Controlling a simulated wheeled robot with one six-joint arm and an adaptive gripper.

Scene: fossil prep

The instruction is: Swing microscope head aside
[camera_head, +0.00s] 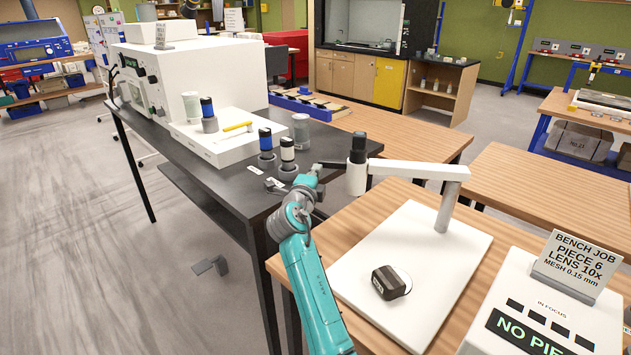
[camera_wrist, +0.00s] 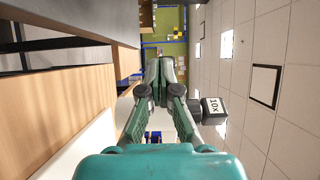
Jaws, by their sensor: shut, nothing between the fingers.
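The microscope head (camera_head: 357,178) is a white cylinder with a black top, at the left end of a white boom (camera_head: 415,171). The boom runs right to a grey post (camera_head: 447,207) on a white base plate (camera_head: 425,235). The head hangs out past the plate's far left side. My gripper (camera_head: 341,164) is shut and empty, with its dark fingertips just left of the head; whether they touch cannot be told. In the wrist view the shut fingers (camera_wrist: 167,68) point away, and a black part labelled 10x (camera_wrist: 214,110) is beside them, to the right.
A dark piece (camera_head: 388,283) lies on a white disc on the base plate. The bench job sign (camera_head: 574,262) and a display box (camera_head: 545,328) stand at right. Lens cylinders (camera_head: 288,155) stand on the dark table (camera_head: 240,180), left of my gripper.

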